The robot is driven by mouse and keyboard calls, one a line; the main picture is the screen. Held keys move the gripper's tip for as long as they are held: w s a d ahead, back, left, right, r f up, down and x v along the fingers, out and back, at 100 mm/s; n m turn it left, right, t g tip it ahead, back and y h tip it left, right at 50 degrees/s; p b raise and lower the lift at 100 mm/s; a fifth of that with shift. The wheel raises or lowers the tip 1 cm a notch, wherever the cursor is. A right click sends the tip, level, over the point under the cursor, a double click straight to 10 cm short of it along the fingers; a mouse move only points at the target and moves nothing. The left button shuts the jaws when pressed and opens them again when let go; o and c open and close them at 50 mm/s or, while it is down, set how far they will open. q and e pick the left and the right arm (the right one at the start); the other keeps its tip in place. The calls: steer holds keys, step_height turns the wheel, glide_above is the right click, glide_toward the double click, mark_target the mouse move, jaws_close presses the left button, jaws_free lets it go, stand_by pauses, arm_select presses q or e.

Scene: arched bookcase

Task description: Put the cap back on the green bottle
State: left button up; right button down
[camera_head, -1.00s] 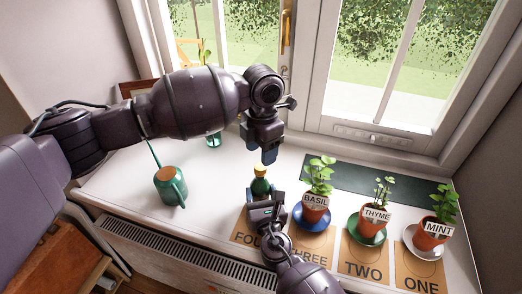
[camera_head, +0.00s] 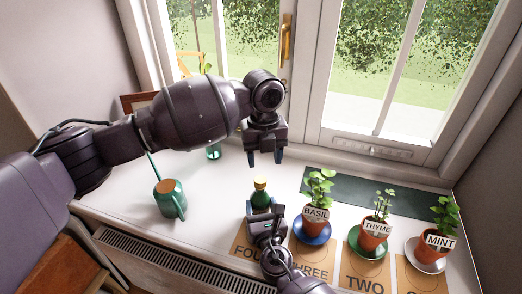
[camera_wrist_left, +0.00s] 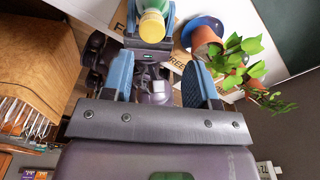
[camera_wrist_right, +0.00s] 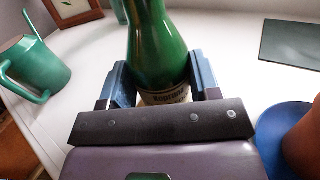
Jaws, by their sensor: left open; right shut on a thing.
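The green bottle (camera_head: 261,201) stands upright on the white sill, and its neck and shoulder show in the right wrist view (camera_wrist_right: 158,45). The yellow cap (camera_head: 260,183) sits on top of the bottle's neck; it also shows from above in the left wrist view (camera_wrist_left: 152,25). I cannot tell how tightly it is seated. My right gripper (camera_head: 262,216) is shut on the bottle's lower body, around its label. My left gripper (camera_head: 265,158) is open and empty above the cap, apart from it, with its fingers pointing down.
Basil (camera_head: 317,213), thyme (camera_head: 376,228) and mint (camera_head: 435,243) pots stand on saucers to the right. A green watering can (camera_head: 169,198) stands to the left. A small green glass (camera_head: 214,152) is behind my left arm. The window (camera_head: 372,148) bounds the back.

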arm_select(q)
steer(key=n, duration=0.4)
steer(key=shift+r, duration=0.15)
steer(key=n, duration=0.4)
steer(key=shift+r+n, duration=0.15)
steer(key=shift+n, duration=0.15)
steer(key=n, duration=0.4)
steer(key=shift+r, duration=0.15)
steer(key=n, duration=0.4)
steer(key=shift+a+r, duration=0.1)
steer(key=n, duration=0.4)
steer(key=shift+r+n, duration=0.1)
steer(key=shift+n, duration=0.2)
steer(key=n, duration=0.4)
steer(key=shift+a, duration=0.15)
steer(key=n, duration=0.9)
steer(key=shift+a+n, duration=0.1)
steer(key=shift+n, duration=0.3)
